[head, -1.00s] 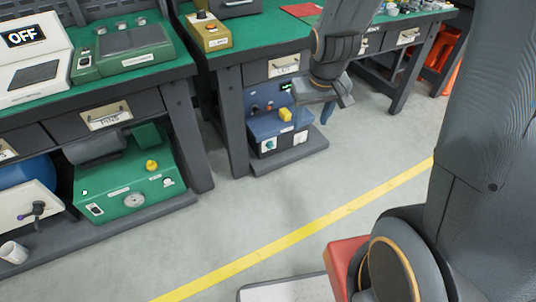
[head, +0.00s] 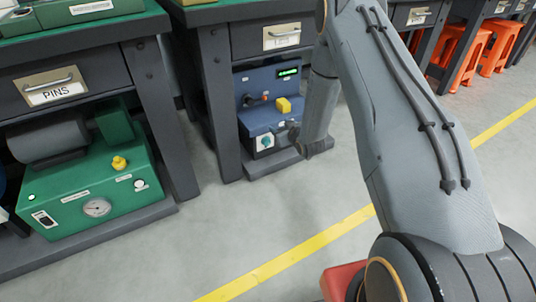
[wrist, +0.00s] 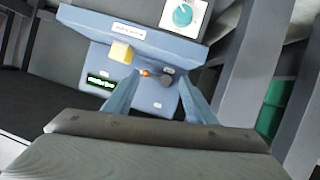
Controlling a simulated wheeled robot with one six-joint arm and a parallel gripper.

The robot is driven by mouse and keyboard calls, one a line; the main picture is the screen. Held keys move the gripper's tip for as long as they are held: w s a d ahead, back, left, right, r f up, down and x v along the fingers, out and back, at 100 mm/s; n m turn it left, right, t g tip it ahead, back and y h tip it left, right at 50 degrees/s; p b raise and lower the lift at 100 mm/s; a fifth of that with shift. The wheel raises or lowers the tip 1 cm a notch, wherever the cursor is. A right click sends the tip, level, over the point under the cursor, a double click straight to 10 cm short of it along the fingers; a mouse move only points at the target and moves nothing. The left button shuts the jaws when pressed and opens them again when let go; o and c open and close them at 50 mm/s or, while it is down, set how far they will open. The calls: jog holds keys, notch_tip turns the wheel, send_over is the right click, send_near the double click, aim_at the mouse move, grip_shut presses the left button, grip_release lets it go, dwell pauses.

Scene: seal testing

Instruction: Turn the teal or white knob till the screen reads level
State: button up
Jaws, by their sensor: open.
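A blue test unit (head: 258,120) stands on a low shelf under the workbench. Its teal knob (head: 265,142) sits on a white plate low on the front; it also shows at the top of the wrist view (wrist: 182,14). The small screen (head: 288,72) has green characters too small to read, and it appears in the wrist view (wrist: 100,82). My gripper (wrist: 158,78) is open and empty, its blue fingers pointing towards the unit's panel, apart from the teal knob. In the head view my arm largely hides the gripper.
The unit also bears a yellow block (head: 283,105), a small orange part (wrist: 146,72) and a dark knob (wrist: 168,79). A green machine (head: 85,195) with a gauge and yellow knob stands at left. Bench legs flank the unit. Open floor lies in front.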

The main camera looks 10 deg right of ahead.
aim_at(268, 143)
notch_tip(268, 143, down, 17)
jog(key=w+a+n+t+y+b, duration=0.15)
jog(key=t+b, duration=0.25)
jog(key=b, duration=0.5)
jog(key=shift+m+y, duration=0.25)
jog(key=shift+y, duration=0.1)
jog(key=shift+b+x, duration=1.8)
jog(key=shift+x, duration=1.85)
jog(key=shift+d+r, duration=0.1)
jog(key=shift+d, duration=0.05)
jog(key=c, duration=1)
jog(key=shift+o, duration=0.2)
